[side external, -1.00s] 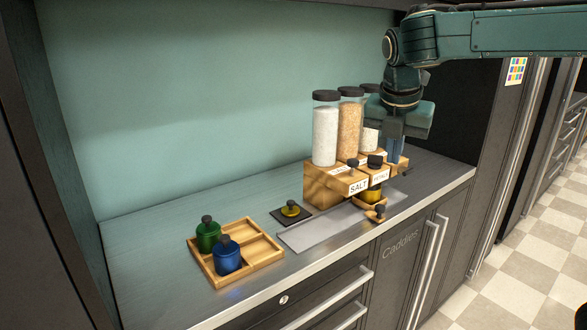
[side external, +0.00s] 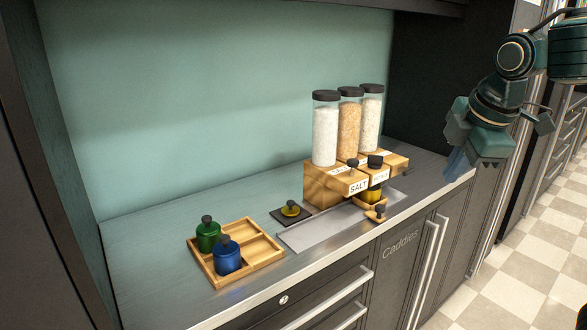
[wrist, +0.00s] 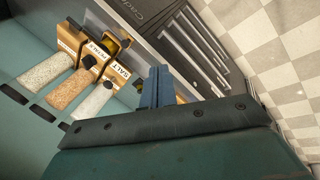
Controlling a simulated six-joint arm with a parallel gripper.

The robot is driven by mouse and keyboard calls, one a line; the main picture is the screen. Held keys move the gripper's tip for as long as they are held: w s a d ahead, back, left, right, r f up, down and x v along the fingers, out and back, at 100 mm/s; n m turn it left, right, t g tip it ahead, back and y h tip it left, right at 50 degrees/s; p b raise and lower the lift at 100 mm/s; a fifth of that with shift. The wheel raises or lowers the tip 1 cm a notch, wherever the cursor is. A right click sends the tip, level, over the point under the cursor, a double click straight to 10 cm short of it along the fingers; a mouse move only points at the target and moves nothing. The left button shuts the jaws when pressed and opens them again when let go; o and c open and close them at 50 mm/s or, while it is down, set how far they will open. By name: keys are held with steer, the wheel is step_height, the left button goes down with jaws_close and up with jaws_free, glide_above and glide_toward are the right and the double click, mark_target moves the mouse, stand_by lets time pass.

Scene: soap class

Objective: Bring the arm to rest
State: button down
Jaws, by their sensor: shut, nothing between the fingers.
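The jars (side external: 350,125) stand upright with black caps. A yellow canister (side external: 373,193) sits under the stand, partly hidden by it.
A wooden tray (side external: 266,252) at the counter's left holds a green canister (side external: 208,236) and a blue canister (side external: 228,258). A grey mat (side external: 318,230) lies before the stand. Tiled floor is at the right.

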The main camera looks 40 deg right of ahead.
steer(key=s+a+f+m+t+y, duration=0.1)
steer(key=s+a+f+m, duration=0.2)
steer(key=s+m, duration=0.7)
steer(key=shift+f+m+t+y, duration=0.3)
steer(key=shift+f+m+y, duration=0.15)
steer(key=shift+f, duration=0.55)
